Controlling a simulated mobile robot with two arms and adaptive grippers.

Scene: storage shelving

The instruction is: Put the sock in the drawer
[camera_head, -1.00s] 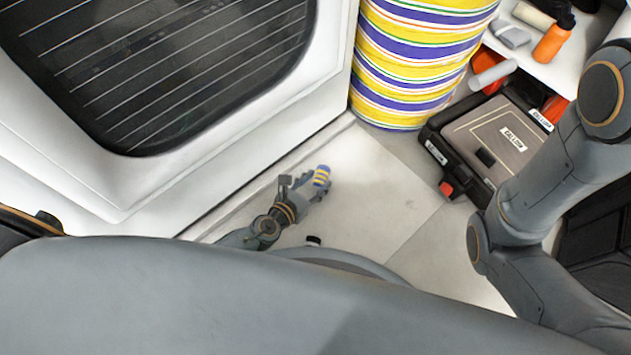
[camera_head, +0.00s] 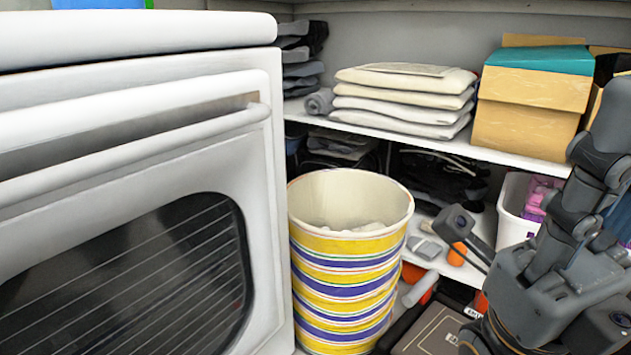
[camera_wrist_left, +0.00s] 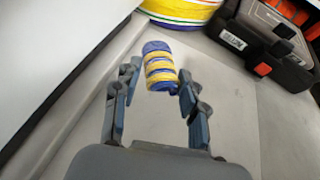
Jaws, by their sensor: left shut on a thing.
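A rolled sock (camera_wrist_left: 159,66) with blue and yellow stripes shows in the left wrist view, above the pale floor. My left gripper (camera_wrist_left: 157,82) is shut on it, one finger at each side; the sock's far end sticks out beyond the fingertips. Neither shows in the head view now. My right arm's wrist and gripper (camera_head: 560,285) are at the right of the head view, in front of the shelves; its fingers cannot be made out. I cannot make out a drawer in either view.
A white oven-like appliance (camera_head: 130,130) with a bar handle fills the left. A striped bucket (camera_head: 345,275) stands beside it. Shelves (camera_head: 430,140) hold folded cloths (camera_head: 405,95), a cardboard box (camera_head: 530,100) and a white bin (camera_head: 512,225). A tool case (camera_wrist_left: 262,45) lies on the floor.

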